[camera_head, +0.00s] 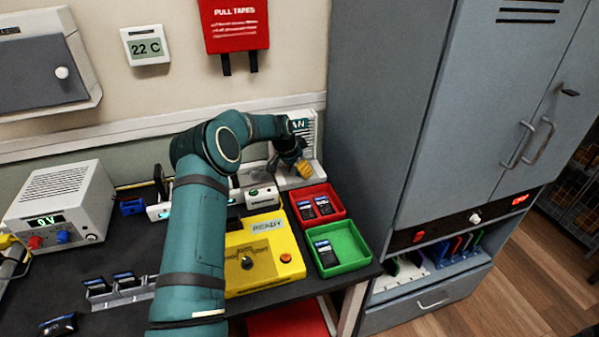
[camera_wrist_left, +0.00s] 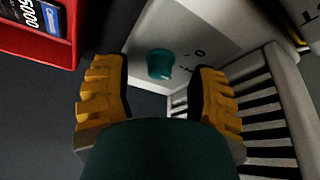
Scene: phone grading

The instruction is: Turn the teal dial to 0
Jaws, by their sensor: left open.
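The teal dial (camera_wrist_left: 160,64) shows in the left wrist view on a light grey panel (camera_wrist_left: 203,30). Small dark marks are printed beside it, one of which looks like a 0. My left gripper (camera_wrist_left: 158,98) is open, its yellow ridged fingers on either side of the view with the dial just beyond and between their tips, apart from them. In the head view my left gripper (camera_head: 303,168) is at the white fan unit (camera_head: 312,130) by the wall, and the dial is hidden there. My right gripper is not in view.
A red tray (camera_head: 335,192) with phones stands right beside the gripper, with a green tray (camera_head: 357,262) nearer. A yellow READY box (camera_head: 285,283) and a white power supply (camera_head: 62,200) are on the dark bench. A grey cabinet (camera_head: 375,130) rises at the right.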

